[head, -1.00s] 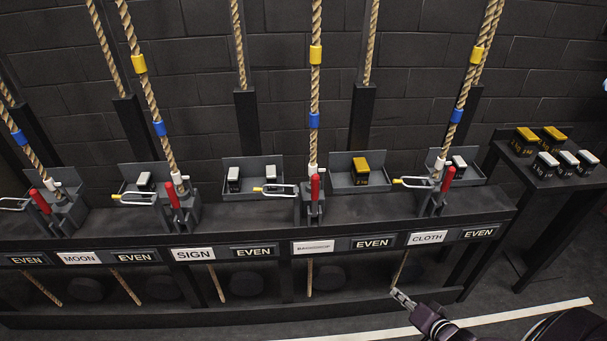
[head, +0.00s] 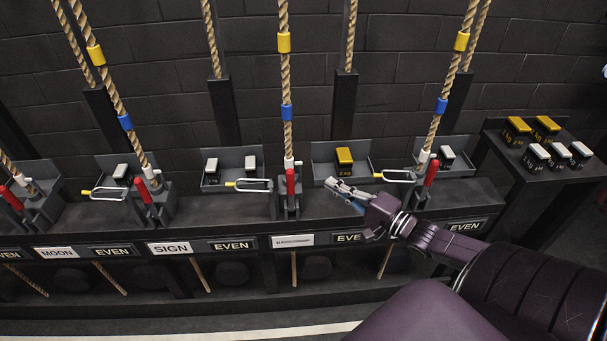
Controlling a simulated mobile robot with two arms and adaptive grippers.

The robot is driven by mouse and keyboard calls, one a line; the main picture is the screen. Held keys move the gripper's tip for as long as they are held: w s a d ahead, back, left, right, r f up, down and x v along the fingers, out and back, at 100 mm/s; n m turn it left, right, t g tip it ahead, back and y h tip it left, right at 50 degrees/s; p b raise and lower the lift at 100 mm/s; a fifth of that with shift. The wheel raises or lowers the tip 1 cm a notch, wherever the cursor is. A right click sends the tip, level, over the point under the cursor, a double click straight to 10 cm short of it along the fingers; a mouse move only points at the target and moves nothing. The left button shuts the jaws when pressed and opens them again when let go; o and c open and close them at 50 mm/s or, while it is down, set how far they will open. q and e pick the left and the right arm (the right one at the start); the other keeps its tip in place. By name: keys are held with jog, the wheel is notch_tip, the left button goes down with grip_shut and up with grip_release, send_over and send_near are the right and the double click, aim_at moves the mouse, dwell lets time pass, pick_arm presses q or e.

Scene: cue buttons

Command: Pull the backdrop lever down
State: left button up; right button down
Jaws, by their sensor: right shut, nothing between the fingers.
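The red lever (head: 291,188) stands upright in its grey rope lock above a white label (head: 293,240), whose small text seems to read backdrop. A rope with a yellow and a blue band (head: 286,112) runs up from this lock. A wire loop (head: 249,185) sits just left of the lever. My right gripper (head: 331,183) is shut and empty, to the right of the lever and apart from it, pointing left. My left gripper is not in view.
Other red levers stand at the left (head: 142,191) and right (head: 431,173). A grey tray with a gold 2 kg weight (head: 345,158) lies just behind my gripper. A side table (head: 508,167) holds several weights. My right arm hides the cloth label.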

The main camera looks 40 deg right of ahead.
aim_at(291, 192)
jog(key=w+a+p, duration=0.2)
jog(key=w+a, duration=0.3)
jog(key=w, duration=0.2)
jog(key=shift+w+a, duration=0.25)
jog(key=shift+w, duration=0.1)
dwell(0.4)
jog(key=shift+s+f, duration=0.1)
jog(key=shift+s, duration=0.05)
